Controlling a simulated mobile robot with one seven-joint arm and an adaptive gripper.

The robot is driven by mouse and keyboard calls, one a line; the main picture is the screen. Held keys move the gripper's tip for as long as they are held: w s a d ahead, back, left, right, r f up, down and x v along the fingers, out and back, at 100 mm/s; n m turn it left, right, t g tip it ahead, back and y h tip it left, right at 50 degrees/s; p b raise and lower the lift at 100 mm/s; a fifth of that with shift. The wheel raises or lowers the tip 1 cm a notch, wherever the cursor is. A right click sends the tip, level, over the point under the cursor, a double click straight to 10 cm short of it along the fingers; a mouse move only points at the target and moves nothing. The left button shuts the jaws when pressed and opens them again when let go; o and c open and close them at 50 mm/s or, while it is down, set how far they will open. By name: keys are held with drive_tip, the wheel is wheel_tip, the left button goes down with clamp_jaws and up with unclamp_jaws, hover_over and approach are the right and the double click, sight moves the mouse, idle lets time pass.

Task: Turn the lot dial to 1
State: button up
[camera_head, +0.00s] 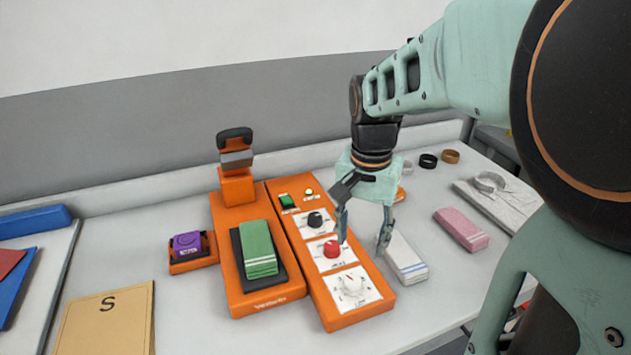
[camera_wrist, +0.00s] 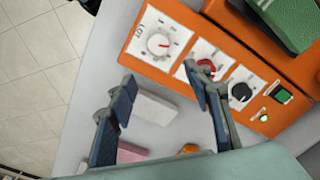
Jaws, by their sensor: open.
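An orange control panel (camera_head: 318,292) lies on the counter with three dials in a row. The black dial (camera_head: 315,219) is farthest back, the red dial (camera_head: 331,249) is in the middle, and the white dial (camera_head: 351,283) is nearest the front. In the wrist view the white dial (camera_wrist: 158,44) sits on a white plate with marks around it and a red pointer line. My gripper (camera_head: 362,235) is open and empty above the panel's right edge, beside the red dial. Its fingers (camera_wrist: 160,78) also show in the wrist view, apart from the white dial.
Left of the panel is an orange press (camera_head: 239,298) with a folded green cloth (camera_head: 258,248). A white folded cloth (camera_head: 406,259) lies close to the panel's right side, under my gripper. A pink cloth (camera_head: 461,229) is farther right. A green button (camera_head: 287,201) is at the panel's back.

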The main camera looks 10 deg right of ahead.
sight(353, 281)
drive_tip(key=shift+g, duration=0.3)
drive_tip(key=f, duration=0.7)
drive_tip(key=s+a+f+b, duration=0.1)
drive_tip(key=f, duration=0.2)
drive_tip(key=shift+f, duration=0.35)
drive_tip(key=c, duration=1.1)
